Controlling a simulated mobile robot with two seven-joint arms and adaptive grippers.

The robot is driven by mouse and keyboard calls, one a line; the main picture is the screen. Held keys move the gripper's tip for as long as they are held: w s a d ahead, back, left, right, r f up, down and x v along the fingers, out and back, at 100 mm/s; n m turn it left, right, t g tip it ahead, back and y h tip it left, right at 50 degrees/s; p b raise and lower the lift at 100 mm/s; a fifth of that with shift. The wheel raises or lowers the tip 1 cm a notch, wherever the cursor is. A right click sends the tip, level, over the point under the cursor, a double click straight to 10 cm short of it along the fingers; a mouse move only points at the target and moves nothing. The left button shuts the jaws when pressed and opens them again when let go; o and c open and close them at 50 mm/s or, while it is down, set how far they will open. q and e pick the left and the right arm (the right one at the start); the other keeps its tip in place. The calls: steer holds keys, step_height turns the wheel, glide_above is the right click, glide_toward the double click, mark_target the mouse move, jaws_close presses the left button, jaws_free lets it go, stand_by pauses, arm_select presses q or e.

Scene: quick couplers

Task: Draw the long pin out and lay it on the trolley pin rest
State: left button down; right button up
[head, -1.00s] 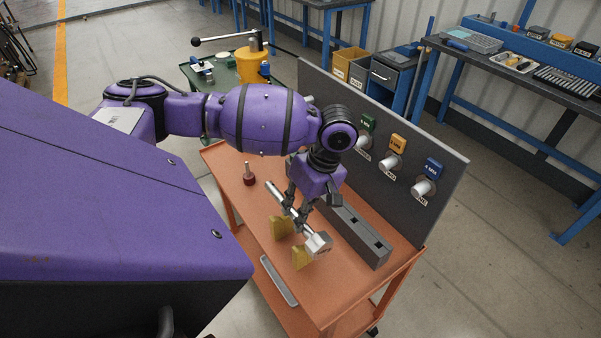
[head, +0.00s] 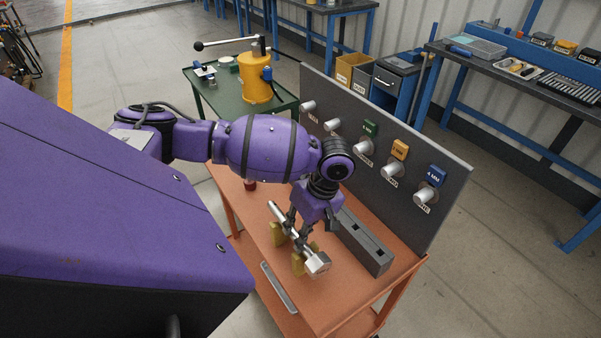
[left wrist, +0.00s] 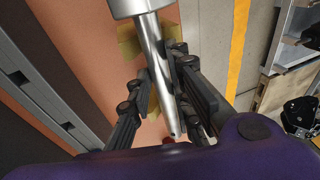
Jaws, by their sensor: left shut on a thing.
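The long pin (head: 281,217) is a bright silver rod with a thick block-like head (head: 317,264) at its near end. It lies nearly level along the two yellow supports of the pin rest (head: 298,266) on the orange trolley (head: 340,285). I cannot tell whether it touches both supports. My left gripper (head: 296,238) points down and is shut on the pin's shaft between the supports. In the left wrist view the shaft (left wrist: 153,55) runs between my fingers (left wrist: 158,78), with yellow supports (left wrist: 128,42) behind it. My right gripper is not in view.
A long grey slotted block (head: 362,245) lies right of the pin. Behind it stands a grey panel (head: 400,215) with labelled knobs. A dark red piece (head: 250,185) is partly hidden behind my arm. A grey strip (head: 278,288) lies at the trolley's left edge.

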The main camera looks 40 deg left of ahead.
arm_select(q)
steer(key=shift+f, duration=0.25)
stand_by(0.5)
steer(key=c, duration=1.5)
jaws_free()
steer(key=shift+c, duration=0.2)
steer(key=shift+s+f, duration=0.1)
steer(key=shift+f, duration=0.05)
steer(key=v, duration=1.2)
